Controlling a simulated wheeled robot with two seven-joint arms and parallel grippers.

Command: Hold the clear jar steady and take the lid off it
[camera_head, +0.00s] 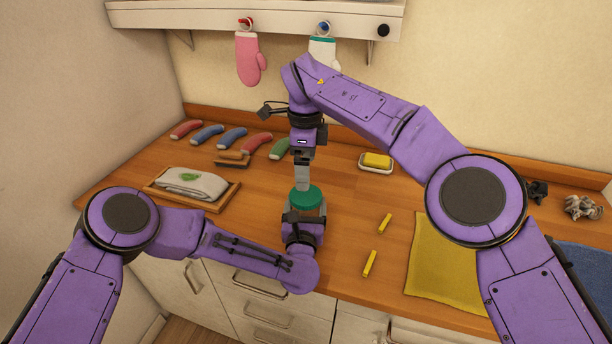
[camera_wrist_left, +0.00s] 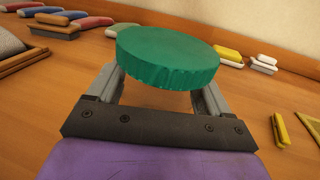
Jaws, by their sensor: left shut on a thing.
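The green lid (camera_head: 306,196) sits on top of the clear jar, and it fills the upper middle of the left wrist view (camera_wrist_left: 168,56). The jar's see-through body (camera_wrist_left: 155,97) shows faintly below the lid, between my left fingers. My left gripper (camera_head: 304,216) is shut on the jar from the front side, a finger on each side. My right gripper (camera_head: 302,184) points down over the lid in the head view. It does not appear in the left wrist view, so no contact with the lid shows. Its fingers are seen edge-on, hiding their gap.
A yellow sponge on a dish (camera_head: 377,161) is behind right. Two yellow sticks (camera_head: 370,263) and a yellow cloth (camera_head: 440,270) lie right of the jar. Mitts (camera_head: 248,58) hang above.

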